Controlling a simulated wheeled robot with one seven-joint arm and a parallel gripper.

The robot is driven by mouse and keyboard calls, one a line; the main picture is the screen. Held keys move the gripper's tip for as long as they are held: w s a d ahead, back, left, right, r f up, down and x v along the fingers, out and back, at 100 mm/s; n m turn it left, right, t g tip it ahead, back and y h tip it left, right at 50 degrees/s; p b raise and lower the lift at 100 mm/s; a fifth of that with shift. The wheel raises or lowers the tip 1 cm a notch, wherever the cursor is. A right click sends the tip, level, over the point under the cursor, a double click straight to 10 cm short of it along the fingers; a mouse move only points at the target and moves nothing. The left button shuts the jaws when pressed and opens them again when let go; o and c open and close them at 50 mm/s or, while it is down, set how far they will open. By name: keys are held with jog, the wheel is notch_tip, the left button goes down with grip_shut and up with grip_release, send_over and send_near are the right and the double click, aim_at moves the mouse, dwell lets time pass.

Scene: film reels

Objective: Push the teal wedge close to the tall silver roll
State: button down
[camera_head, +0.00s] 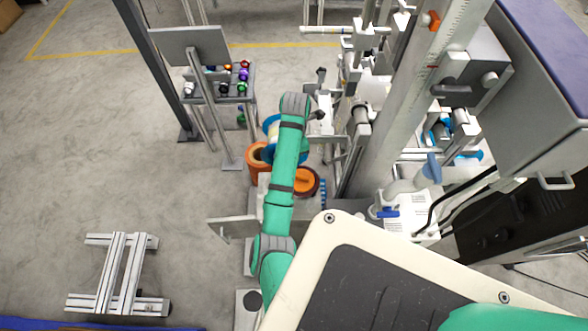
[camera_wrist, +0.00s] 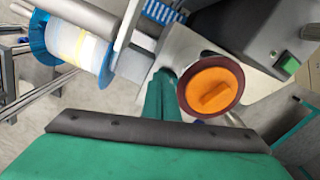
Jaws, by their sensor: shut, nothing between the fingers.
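My gripper (camera_wrist: 161,78) shows in the wrist view as a narrow dark teal shape, with its fingers together and nothing between them. It points toward a pale panel. In the head view my arm hides the gripper, and I cannot make out the wedge.
An orange-faced disc with a brown rim (camera_wrist: 210,88) stands right of my gripper; an orange disc also shows in the head view (camera_head: 306,182). A blue-flanged spool (camera_wrist: 80,46) is at left. A machine post (camera_head: 400,100) stands right of my arm. Floor at left is mostly clear.

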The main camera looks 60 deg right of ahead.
notch_tip(320, 180, down, 10)
jog(key=shift+a, duration=0.1)
dwell(0.9)
